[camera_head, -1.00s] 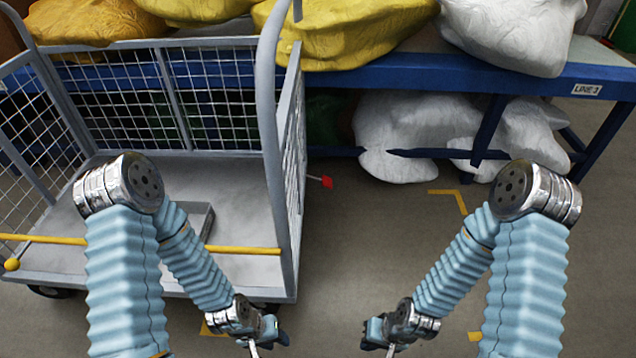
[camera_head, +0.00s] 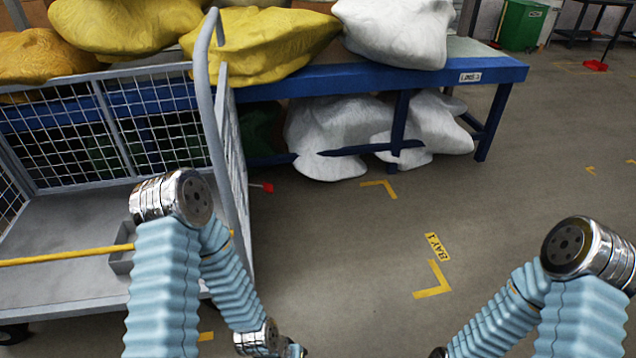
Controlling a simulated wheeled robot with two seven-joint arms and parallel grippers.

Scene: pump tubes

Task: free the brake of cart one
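A grey wire-mesh cart (camera_head: 218,150) stands at the left, with a flat grey deck and a yellow bar (camera_head: 60,256) across its front. I cannot read a number on it. A small red-tipped lever (camera_head: 267,187) sticks out low beside its right side, near the far end; it looks joined to the cart. My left gripper (camera_head: 293,349) is at the bottom edge, right of the cart's near corner and well short of the lever; its fingers are cut off. My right arm is at the lower right, with its gripper below the picture.
A blue bench (camera_head: 505,73) marked with a line sign stands behind, with yellow and white sacks on it and white sacks (camera_head: 330,135) beneath. The floor right of the cart is open, with yellow markings (camera_head: 436,283). A green bin (camera_head: 522,25) stands far right.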

